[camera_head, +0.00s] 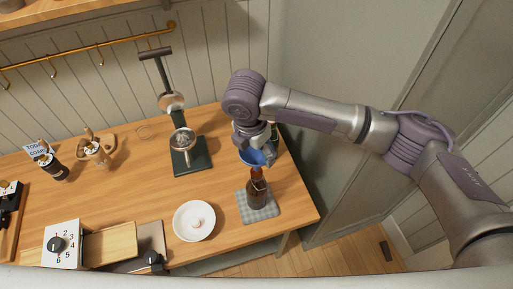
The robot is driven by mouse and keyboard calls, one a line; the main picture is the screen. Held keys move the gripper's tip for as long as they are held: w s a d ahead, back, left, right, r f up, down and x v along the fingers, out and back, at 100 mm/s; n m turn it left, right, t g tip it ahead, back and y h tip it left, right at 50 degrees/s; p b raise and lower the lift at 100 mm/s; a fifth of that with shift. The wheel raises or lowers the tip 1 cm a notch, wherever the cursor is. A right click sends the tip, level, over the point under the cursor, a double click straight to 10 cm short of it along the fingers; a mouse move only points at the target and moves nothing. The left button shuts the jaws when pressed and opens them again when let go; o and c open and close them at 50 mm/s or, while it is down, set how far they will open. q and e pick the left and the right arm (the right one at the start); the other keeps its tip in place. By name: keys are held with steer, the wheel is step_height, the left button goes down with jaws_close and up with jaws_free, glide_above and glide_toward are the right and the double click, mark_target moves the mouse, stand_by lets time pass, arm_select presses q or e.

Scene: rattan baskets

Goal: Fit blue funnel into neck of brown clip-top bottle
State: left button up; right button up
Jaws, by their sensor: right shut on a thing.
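The brown clip-top bottle (258,192) stands upright on a grey checked cloth on the wooden counter. The blue funnel (253,157) is held in my right gripper (251,146), over the bottle's neck. From this steep view I cannot tell whether the funnel's spout is inside the neck or just above it. My right gripper is shut on the funnel, and its arm comes in from the right. My left gripper is not in view.
A white plate (182,231) with a pale round thing lies left of the cloth (244,210). A dark-based press (190,163) stands behind. The counter's right edge is close to the cloth.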

mark_target(257, 160)
steer(key=shift+f+b, duration=0.85)
steer(key=shift+f, duration=1.5)
steer(key=o, duration=1.3)
steer(key=shift+r, duration=0.15)
steer(key=r, duration=0.4)
steer(key=s+r, duration=0.1)
steer(key=r, duration=0.2)
steer(key=a+r, duration=0.1)
steer(key=r, duration=0.3)
steer(key=shift+s+a+r, duration=0.1)
steer(key=shift+s+r, duration=0.05)
steer(key=shift+r, duration=0.15)
